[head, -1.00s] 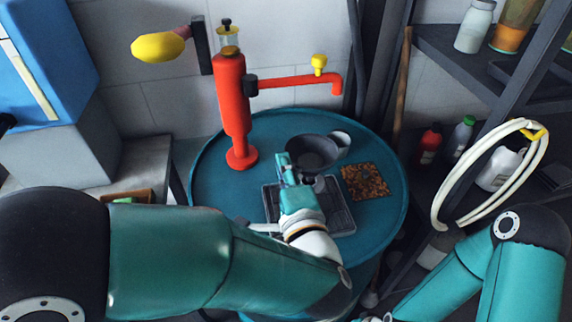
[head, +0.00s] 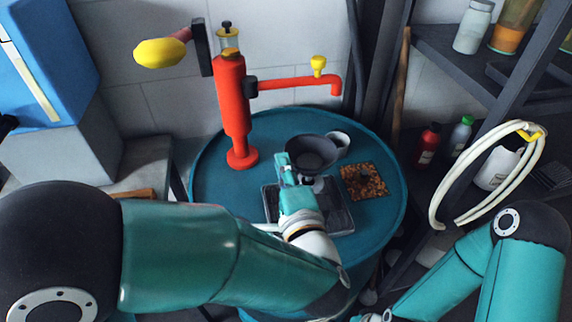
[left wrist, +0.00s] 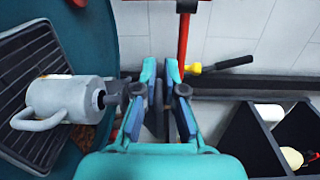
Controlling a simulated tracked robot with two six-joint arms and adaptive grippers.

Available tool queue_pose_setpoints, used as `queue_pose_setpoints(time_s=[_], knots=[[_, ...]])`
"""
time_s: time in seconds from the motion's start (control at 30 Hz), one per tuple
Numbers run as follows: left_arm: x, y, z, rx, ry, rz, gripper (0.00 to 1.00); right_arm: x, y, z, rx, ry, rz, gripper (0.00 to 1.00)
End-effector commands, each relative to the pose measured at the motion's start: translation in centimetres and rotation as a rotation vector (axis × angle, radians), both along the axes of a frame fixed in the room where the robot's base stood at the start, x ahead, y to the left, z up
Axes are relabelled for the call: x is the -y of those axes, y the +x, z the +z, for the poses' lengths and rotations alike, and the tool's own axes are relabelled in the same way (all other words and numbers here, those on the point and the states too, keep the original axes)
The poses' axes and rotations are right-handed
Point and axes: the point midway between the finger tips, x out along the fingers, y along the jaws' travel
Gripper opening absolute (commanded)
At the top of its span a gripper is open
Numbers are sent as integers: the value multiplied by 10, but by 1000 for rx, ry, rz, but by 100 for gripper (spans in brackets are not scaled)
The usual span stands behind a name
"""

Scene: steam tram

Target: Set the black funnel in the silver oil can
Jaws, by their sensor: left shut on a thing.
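The black funnel (head: 312,150) is over the round blue table, its wide mouth facing up. My left gripper (head: 287,160) is shut on its near left edge. In the left wrist view my gripper (left wrist: 160,80) shows its two fingers close together, with a dark edge between them. The silver oil can (left wrist: 62,102) is in the left wrist view, at the left, with its loop handle and dark opening. It stands on the ribbed tray, close beside my fingers. In the head view it is mostly hidden behind my gripper. My right gripper is out of view.
The round blue table (head: 215,185) carries a red pump (head: 236,110), a dark tray (head: 340,220), a light cup (head: 339,140) behind the funnel and a brown speckled square (head: 362,182). A white hose coil (head: 440,195) hangs at the shelf on the right.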

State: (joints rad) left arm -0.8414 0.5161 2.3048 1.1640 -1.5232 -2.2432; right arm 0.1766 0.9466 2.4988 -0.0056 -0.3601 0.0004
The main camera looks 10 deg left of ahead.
Motion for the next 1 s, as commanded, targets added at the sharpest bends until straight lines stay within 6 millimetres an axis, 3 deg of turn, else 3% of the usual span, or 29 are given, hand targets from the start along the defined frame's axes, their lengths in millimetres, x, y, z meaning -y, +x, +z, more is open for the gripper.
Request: queue_pose_setpoints(time_s=[1.0], knots=[[0,0,0,1,0,1,0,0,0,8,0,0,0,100]])
